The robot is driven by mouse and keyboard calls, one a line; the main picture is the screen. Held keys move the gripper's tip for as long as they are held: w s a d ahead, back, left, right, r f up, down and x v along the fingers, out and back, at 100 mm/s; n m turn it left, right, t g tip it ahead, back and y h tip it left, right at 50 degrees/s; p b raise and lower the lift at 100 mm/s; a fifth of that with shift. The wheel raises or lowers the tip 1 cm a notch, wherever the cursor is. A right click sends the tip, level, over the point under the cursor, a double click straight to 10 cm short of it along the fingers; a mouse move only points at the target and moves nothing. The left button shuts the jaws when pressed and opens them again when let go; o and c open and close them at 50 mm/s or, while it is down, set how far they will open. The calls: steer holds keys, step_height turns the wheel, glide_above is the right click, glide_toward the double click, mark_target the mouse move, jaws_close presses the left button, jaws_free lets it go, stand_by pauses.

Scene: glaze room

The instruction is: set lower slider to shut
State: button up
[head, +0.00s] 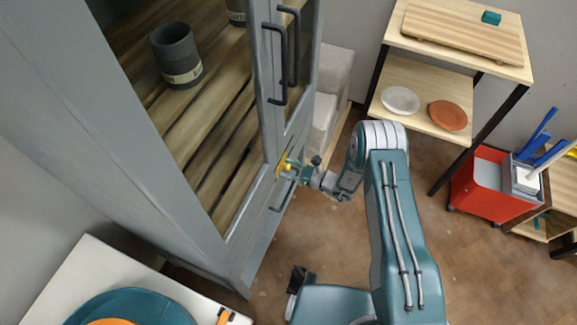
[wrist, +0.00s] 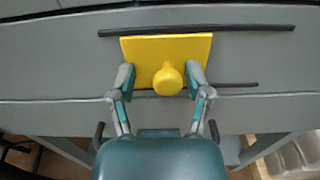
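A yellow slider plate with a round yellow knob (wrist: 168,78) sits on the grey cabinet front between two dark rails, an upper one (wrist: 200,29) and a lower one (wrist: 225,86). In the head view a small part of the yellow slider (head: 284,163) shows low on the cabinet, partly hidden by my gripper (head: 291,170). In the wrist view my gripper (wrist: 160,80) is open. Its two fingers stand on either side of the knob, with a gap visible on each side. I cannot tell which end of the travel is shut.
The tall grey cabinet (head: 255,178) has long dark handles (head: 283,60) above my gripper and a grey cup (head: 175,55) inside. A shelf unit (head: 455,45) with two plates and a red cart (head: 485,185) stand at the right. Floor (head: 330,240) is open around my arm.

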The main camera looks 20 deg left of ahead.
steer(key=d, duration=1.2)
steer(key=shift+s, duration=0.4)
steer(key=shift+f, duration=0.1)
steer(key=s+d+r+n+g+h, duration=0.15)
steer(key=r+n, duration=0.25)
steer(key=r, duration=0.4)
steer(key=s+d+r+n+g+h, duration=0.1)
steer(key=s+r+n+g+h, duration=0.15)
steer(key=r, duration=0.65)
steer(key=s+d+r+n+g+h, duration=0.1)
steer(key=d+r+n+h, duration=0.15)
steer(key=r+n, duration=0.4)
steer(key=s+d+r+n+t+h, duration=0.5)
steer(key=s+d+r+t+h, duration=0.4)
steer(key=s+d+r, duration=0.7)
step_height(320, 180, up, 3)
steer(key=shift+s+f+n+h, duration=0.15)
steer(key=shift+n+h, duration=0.25)
steer(key=shift+h, duration=0.85)
